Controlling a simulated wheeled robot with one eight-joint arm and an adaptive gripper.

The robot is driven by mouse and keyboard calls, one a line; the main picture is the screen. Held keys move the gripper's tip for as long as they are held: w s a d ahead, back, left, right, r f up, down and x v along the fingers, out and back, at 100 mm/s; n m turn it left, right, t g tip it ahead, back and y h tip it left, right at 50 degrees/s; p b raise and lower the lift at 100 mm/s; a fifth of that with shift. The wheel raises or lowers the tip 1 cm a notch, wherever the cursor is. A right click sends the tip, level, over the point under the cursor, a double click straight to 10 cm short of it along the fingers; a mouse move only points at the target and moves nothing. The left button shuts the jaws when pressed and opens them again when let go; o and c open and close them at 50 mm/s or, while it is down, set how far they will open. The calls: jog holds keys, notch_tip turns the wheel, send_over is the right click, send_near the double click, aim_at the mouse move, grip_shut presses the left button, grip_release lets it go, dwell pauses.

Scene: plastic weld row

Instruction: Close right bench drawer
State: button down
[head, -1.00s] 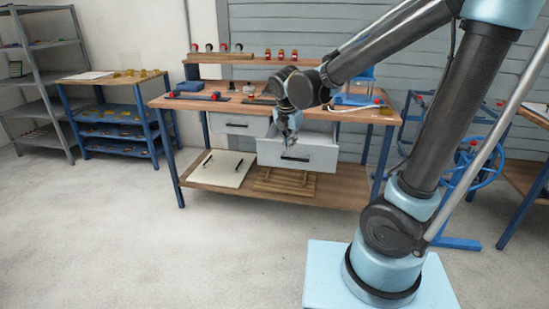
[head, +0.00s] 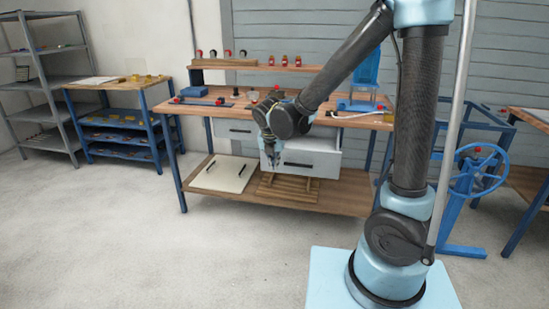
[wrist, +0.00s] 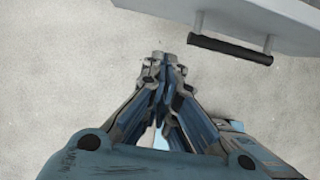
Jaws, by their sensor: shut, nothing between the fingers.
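The right bench drawer (head: 322,160) is a light grey box with a black bar handle (head: 298,164), pulled out under the workbench top. In the wrist view, part of the drawer (wrist: 270,15) and its dark handle (wrist: 230,49) show at the upper right. My gripper (head: 273,162) is in front of the drawer's left part in the head view, left of the handle. In the wrist view, my gripper (wrist: 163,58) has its fingers together and empty, with bare floor around them and a gap to the handle. My wrist hides the drawer's upper left.
The left drawer (head: 232,130) looks shut. The bench's lower shelf (head: 330,199) holds a pale board (head: 222,173) and a wooden pallet (head: 287,188). Tools and small parts lie on the bench top. A blue handwheel stand (head: 470,180) is at the right. The front floor is clear.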

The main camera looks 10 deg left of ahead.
jog(key=w+f, duration=0.2)
jog(key=w, duration=0.3)
jog(key=shift+w+d+f, duration=0.1)
jog(key=shift+f, duration=0.3)
